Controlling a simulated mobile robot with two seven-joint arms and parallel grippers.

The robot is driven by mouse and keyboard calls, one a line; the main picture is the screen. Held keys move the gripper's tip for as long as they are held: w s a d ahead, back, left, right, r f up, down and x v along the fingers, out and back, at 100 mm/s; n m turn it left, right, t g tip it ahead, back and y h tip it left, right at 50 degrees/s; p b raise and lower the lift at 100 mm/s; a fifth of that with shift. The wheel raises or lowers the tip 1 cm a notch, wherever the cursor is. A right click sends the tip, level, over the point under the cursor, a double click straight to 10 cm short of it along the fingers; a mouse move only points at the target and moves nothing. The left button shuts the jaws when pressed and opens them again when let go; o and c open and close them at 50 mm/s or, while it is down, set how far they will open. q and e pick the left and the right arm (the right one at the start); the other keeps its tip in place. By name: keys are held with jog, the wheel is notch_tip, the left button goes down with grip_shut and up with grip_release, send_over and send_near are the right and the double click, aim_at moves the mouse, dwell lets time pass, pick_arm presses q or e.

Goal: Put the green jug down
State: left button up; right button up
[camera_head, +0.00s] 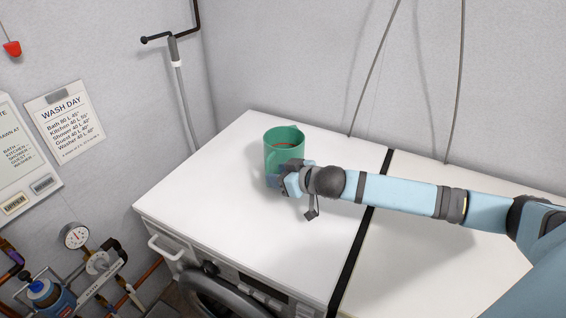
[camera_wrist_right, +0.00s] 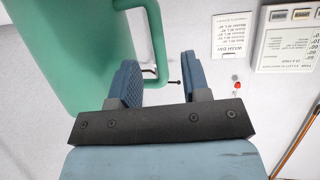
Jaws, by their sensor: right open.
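The green jug (camera_head: 284,150) stands upright on the white top of the washing machine (camera_head: 215,205). The fingers of the right gripper (camera_wrist_right: 160,66) are apart, with a gap around the handle. I cannot tell whether either finger touches it. My left gripper is not in view.
The machine top is clear around the jug. A dark gap (camera_head: 362,232) separates it from a second white top (camera_head: 430,250) at the right. Walls stand behind and left.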

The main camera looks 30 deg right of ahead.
jog(key=x, duration=0.5)
jog(key=shift+s+d+f, duration=0.1)
jog(key=shift+f, duration=0.2)
grip_shut()
